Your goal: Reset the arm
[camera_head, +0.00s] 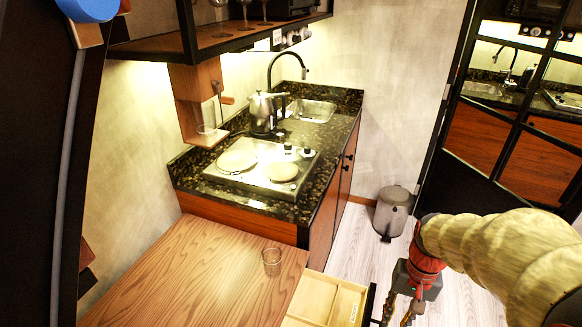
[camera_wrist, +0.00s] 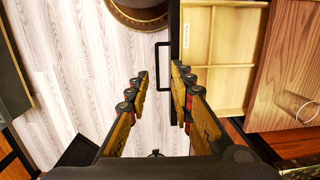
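My gripper (camera_wrist: 160,76) is open and empty in the wrist view, with a gap between its fingertips. In the head view my gripper (camera_head: 400,308) is at the lower right, just right of the front of an open drawer (camera_head: 320,299). In the wrist view the drawer's dark handle (camera_wrist: 160,66) shows in line with the gap between the fingers. I cannot tell how far it is from them. The drawer (camera_wrist: 228,50) has light wooden dividers and its visible compartments are empty.
A clear glass (camera_head: 272,262) stands on the wooden counter (camera_head: 190,270), near the drawer. Behind are a hob (camera_head: 262,168), a kettle (camera_head: 264,112) and a sink (camera_head: 312,111). A bin (camera_head: 392,212) stands on the floor. A dark-framed glass door (camera_head: 500,130) is at right.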

